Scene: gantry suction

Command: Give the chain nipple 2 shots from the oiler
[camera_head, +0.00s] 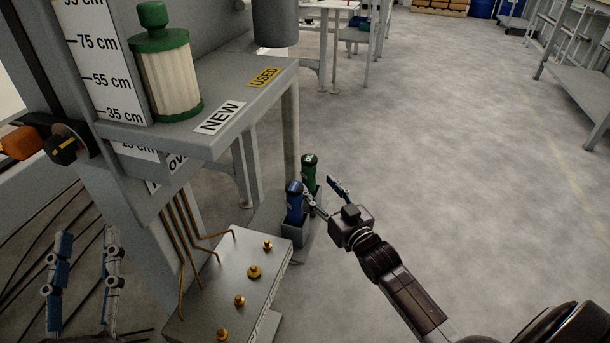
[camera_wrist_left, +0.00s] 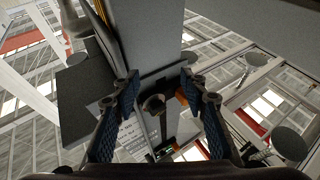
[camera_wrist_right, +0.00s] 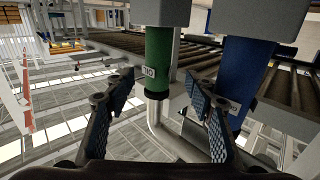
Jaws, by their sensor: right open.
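A blue oiler (camera_head: 294,203) and a green oiler (camera_head: 309,173) stand upright in a grey holder (camera_head: 297,234) beside the grey nipple block (camera_head: 235,262). Several brass nipples (camera_head: 254,271) sit on the block's top; labels telling which is the chain nipple cannot be read. My right gripper (camera_head: 319,187) is open and empty close beside the oilers. In the right wrist view the green oiler (camera_wrist_right: 158,58) lies ahead between the open fingers, and the blue oiler (camera_wrist_right: 245,75) is partly behind the right finger. My left gripper (camera_head: 86,240) is open and empty at the lower left.
A grey shelf (camera_head: 255,92) with NEW and USED labels stands above the block and carries a green-capped filter (camera_head: 168,80). Copper pipes (camera_head: 180,240) run down to the block. The floor (camera_head: 440,150) to the right is clear.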

